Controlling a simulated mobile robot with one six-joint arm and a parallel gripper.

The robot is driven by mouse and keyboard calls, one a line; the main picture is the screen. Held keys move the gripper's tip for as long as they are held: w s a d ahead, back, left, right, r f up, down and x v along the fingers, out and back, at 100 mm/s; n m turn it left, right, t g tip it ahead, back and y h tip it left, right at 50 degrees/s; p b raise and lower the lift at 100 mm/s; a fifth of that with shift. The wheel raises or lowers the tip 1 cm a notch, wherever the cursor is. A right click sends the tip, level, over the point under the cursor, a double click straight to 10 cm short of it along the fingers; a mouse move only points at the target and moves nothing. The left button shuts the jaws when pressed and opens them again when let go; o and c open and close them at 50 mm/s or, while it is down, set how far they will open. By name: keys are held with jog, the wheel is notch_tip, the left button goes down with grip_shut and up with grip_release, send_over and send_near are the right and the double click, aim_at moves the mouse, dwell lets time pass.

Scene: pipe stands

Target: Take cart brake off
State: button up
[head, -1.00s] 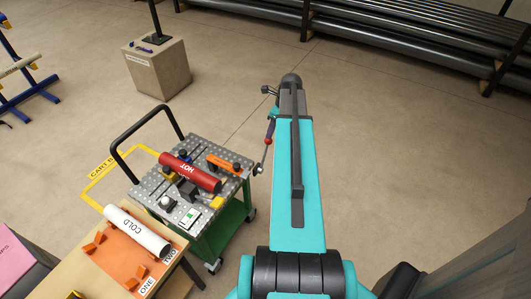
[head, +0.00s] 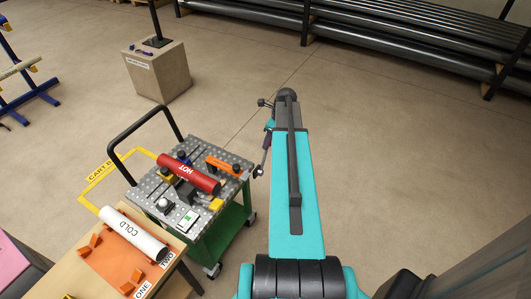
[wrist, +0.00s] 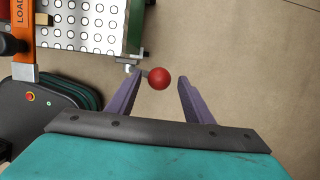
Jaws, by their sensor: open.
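The cart (head: 232,231) has a perforated metal top, a green body and a black push handle. A red ball knob (wrist: 159,78) on a short metal rod sticks out from the cart's corner in the wrist view. My gripper (wrist: 161,79) is open, with its two purple fingers either side of the knob and a visible gap on both sides. In the head view my gripper (head: 267,146) is beside the cart's right side, and the knob is hidden there. A dark fitting of the lever (head: 258,172) shows just below it.
A red HOT pipe (head: 188,173) and an orange clamp (head: 222,165) are on the cart top. A white COLD pipe (head: 134,233) lies on the wooden table (head: 182,262) at lower left. A pedestal (head: 160,75) stands behind. Floor right of the cart is clear.

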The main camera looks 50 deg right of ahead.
jog(key=c, duration=0.7)
jog(key=shift+o, duration=0.2)
jog(key=shift+s+a+r+p, duration=0.2)
jog(key=shift+a+r+p, duration=0.1)
jog(key=shift+a, duration=0.5)
jog(key=shift+s+a+r+p, duration=0.2)
jog(key=shift+a+r+p, duration=0.1)
jog(key=shift+a, duration=0.55)
jog(key=shift+s+a+r+p, duration=0.2)
jog(key=shift+a+r+p, duration=0.1)
jog(key=shift+a, duration=0.5)
